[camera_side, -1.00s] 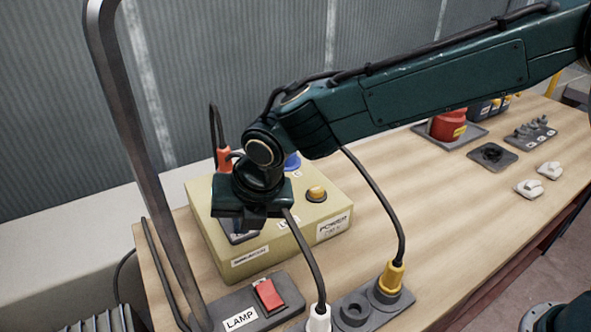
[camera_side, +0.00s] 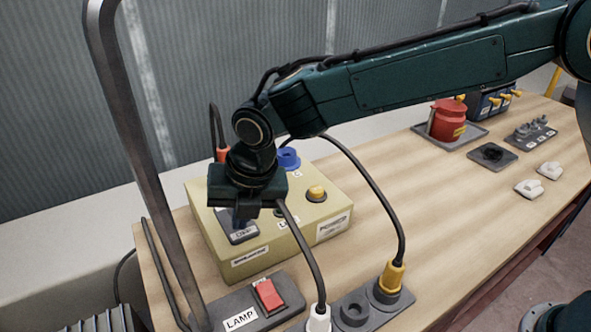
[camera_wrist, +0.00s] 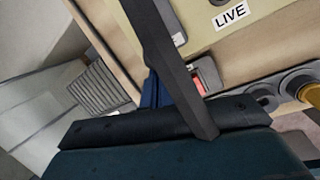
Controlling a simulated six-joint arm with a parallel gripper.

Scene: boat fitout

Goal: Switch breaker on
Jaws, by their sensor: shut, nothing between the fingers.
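The cream power box (camera_side: 206,225) stands on the bench, left of centre in the side view. A dark switch plate with a pale label (camera_side: 240,237), apparently the breaker, is on its top at the front left. My gripper (camera_side: 243,218) is shut and empty, pointing down over the back of this plate. Its fingers hide part of the plate, so I cannot tell the lever's position or whether they touch it. In the wrist view, a LIVE label (camera_wrist: 230,17) shows on the box. A dark bar crosses that view and hides much of the switch area.
A red lamp switch (camera_side: 269,295) sits in front of the box, beside a tall dark lamp post (camera_side: 150,165). A yellow button (camera_side: 316,193) and a blue socket (camera_side: 287,158) are on the box. Cables run to a socket strip (camera_side: 352,314). The bench's middle is clear.

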